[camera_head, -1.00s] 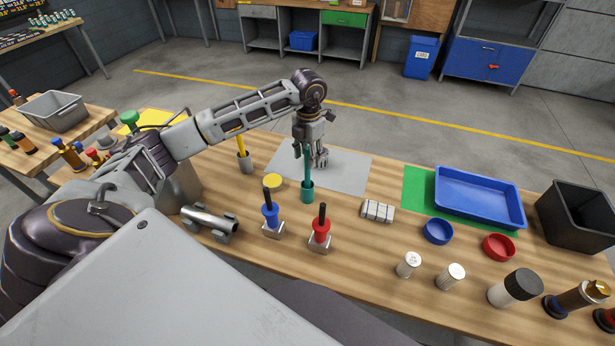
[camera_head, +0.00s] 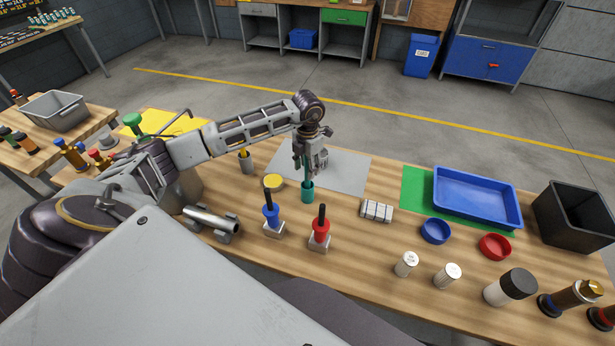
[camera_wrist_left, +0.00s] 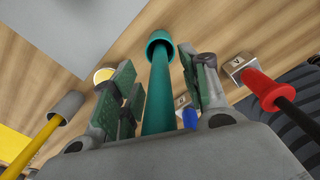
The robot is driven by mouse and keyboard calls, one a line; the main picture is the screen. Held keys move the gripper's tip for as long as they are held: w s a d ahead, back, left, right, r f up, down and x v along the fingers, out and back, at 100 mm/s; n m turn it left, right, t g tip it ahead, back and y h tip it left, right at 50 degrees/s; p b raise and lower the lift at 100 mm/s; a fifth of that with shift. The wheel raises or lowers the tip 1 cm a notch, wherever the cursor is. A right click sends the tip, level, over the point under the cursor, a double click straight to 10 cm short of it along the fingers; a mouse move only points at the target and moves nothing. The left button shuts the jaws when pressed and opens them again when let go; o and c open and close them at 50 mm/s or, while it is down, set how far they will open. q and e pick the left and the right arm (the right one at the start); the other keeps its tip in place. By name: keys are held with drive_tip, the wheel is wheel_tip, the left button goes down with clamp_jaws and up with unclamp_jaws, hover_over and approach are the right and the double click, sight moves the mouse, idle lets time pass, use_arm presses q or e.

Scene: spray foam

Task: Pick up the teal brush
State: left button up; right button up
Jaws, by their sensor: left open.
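The teal brush (camera_wrist_left: 159,92) stands upright in a teal cup (camera_head: 307,192) on the wooden table. In the head view, most of the brush is hidden behind my left gripper (camera_head: 309,170). In the left wrist view, the brush's handle runs between the two open fingers of the left gripper (camera_wrist_left: 155,85), with the cup (camera_wrist_left: 160,42) beyond the fingertips. Gaps show between handle and finger pads, so the fingers are not closed on it. My right gripper is not seen in either view.
A yellow brush in a grey cup (camera_head: 247,163) stands to the left. Blue (camera_head: 271,214) and red (camera_head: 320,232) handled tools stand in front. A grey mat (camera_head: 345,171) lies behind, a blue tray (camera_head: 474,199) to the right. Open table lies right of the teal cup.

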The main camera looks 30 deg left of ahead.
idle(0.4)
use_arm(q)
clamp_jaws()
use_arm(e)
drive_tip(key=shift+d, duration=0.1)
use_arm(q)
drive_tip(key=shift+r, duration=0.15)
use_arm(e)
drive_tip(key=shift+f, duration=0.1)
use_arm(q)
drive_tip(key=shift+r+b, duration=1.05)
drive_tip(key=shift+r, duration=3.8)
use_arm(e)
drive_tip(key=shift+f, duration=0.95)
